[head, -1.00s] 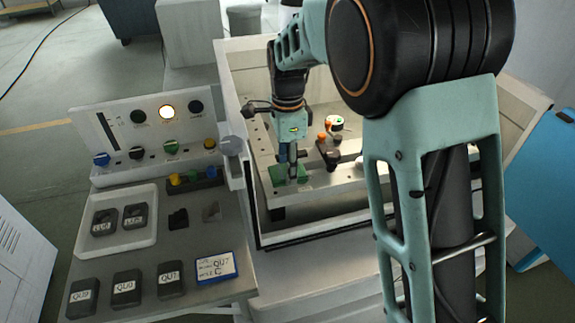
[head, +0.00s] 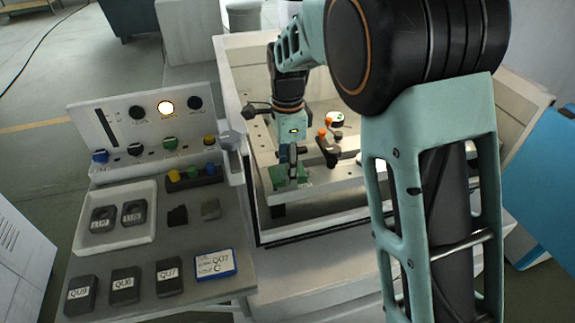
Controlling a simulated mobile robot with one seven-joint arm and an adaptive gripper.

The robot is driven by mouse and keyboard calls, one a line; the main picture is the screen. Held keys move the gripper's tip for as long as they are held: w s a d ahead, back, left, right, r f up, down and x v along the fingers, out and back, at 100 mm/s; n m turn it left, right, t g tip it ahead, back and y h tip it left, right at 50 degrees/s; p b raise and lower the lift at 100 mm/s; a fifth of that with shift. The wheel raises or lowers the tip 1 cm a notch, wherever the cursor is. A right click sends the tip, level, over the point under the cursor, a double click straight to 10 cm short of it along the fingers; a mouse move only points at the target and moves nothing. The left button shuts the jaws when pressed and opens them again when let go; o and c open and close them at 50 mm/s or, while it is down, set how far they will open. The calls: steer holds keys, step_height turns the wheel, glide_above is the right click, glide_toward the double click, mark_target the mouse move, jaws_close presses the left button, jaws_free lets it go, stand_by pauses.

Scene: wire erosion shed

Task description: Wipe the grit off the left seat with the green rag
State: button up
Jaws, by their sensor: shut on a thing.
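My gripper (head: 289,178) points down inside the machine's open tank, at its front left part. It is shut on the green rag (head: 276,176). The rag lies against the top of the pale work rail (head: 325,180) near its left end and spreads to both sides of the fingers. The left seat and any grit on it cannot be made out; the rag and gripper cover that spot.
An orange-and-black clamp (head: 327,148) stands on the rail right of my gripper. The tank wall (head: 238,100) rises at left. Left of it are a control panel (head: 150,125) with a lit button, a white tray (head: 117,240) holding labelled blocks, and a blue-framed card (head: 215,264).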

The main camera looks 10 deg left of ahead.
mark_target(303, 167)
steer(key=shift+f, duration=0.3)
steer(key=shift+d, duration=0.15)
steer(key=shift+w+d+p, duration=0.15)
steer(key=shift+w+d, duration=0.35)
steer(key=shift+d, duration=0.55)
steer(key=shift+w+d+p, duration=0.15)
steer(key=shift+w+d, duration=0.4)
steer(key=shift+d, duration=0.55)
steer(key=shift+w+d+p, duration=0.15)
steer(key=shift+w+d, duration=0.35)
steer(key=shift+d, duration=0.55)
steer(key=shift+s+a+r+p, duration=0.1)
steer(key=shift+s+a, duration=0.15)
steer(key=shift+a, duration=0.25)
steer(key=shift+s+a+f+p, duration=0.1)
steer(key=shift+s+a, duration=0.1)
steer(key=shift+a, duration=0.35)
steer(key=shift+s+a+r+p, duration=0.1)
steer(key=shift+s+a, duration=0.15)
steer(key=shift+a, duration=0.25)
steer(key=shift+s+a, duration=0.3)
steer(key=shift+a, duration=0.3)
steer(key=shift+s+a, duration=0.25)
steer(key=shift+a, duration=0.35)
steer(key=shift+s+a, duration=0.3)
steer(key=shift+a, duration=0.3)
steer(key=shift+r+p, duration=2.45)
steer(key=shift+r, duration=0.45)
